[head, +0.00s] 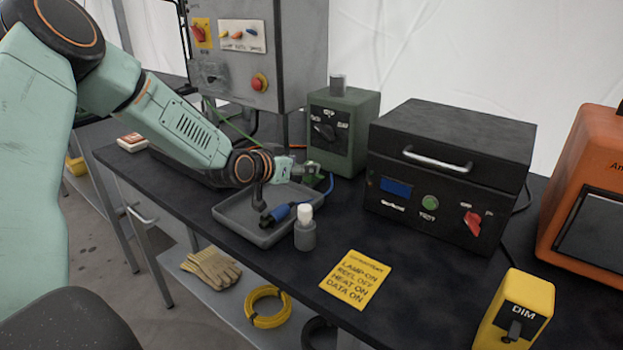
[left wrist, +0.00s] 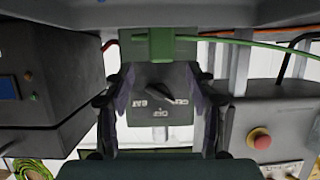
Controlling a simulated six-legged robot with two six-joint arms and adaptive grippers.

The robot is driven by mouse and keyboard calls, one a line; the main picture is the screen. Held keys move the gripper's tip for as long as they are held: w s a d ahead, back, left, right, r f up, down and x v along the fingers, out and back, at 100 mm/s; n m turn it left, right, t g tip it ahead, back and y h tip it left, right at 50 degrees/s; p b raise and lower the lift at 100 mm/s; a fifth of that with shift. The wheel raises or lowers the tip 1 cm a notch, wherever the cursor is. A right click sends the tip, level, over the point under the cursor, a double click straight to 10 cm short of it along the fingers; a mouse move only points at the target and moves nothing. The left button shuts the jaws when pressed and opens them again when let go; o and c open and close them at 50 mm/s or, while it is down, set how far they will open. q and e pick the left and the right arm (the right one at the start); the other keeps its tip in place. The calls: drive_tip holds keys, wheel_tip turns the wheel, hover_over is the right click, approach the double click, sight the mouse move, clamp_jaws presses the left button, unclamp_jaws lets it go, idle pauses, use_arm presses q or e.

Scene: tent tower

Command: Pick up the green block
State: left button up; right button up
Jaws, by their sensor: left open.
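A small green block (left wrist: 158,44) shows at the top middle of the left wrist view, which is upside down. A green cord runs from it to the right. My left gripper (head: 312,172) is over the far end of the grey tray; its open fingers also show in the left wrist view (left wrist: 165,108). The block is beyond and between the fingertips, with nothing held. In the head view the block is mostly hidden by the gripper; only bits of green show there. Behind it stands a dark green box with a knob (head: 345,128). My right gripper is out of view.
The grey tray (head: 232,222) holds a blue connector (head: 277,214). A grey bottle with a white cap (head: 305,230) stands at its near right edge. A black case (head: 440,170) is to the right. A yellow note (head: 355,279) lies on the dark bench.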

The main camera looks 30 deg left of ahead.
sight(309, 163)
use_arm(q)
drive_tip(key=b+x, duration=0.1)
drive_tip(key=x, duration=0.1)
drive_tip(key=b+x, duration=0.1)
drive_tip(key=x, duration=0.1)
drive_tip(key=shift+w+a+f, duration=0.2)
drive_tip(key=shift+w+f, duration=0.05)
drive_tip(key=shift+w+d, duration=0.2)
drive_tip(key=shift+w, duration=0.3)
drive_tip(key=shift+a, duration=0.15)
drive_tip(key=shift+c, duration=0.2)
drive_tip(key=shift+c, duration=0.7)
drive_tip(key=c, duration=0.4)
clamp_jaws()
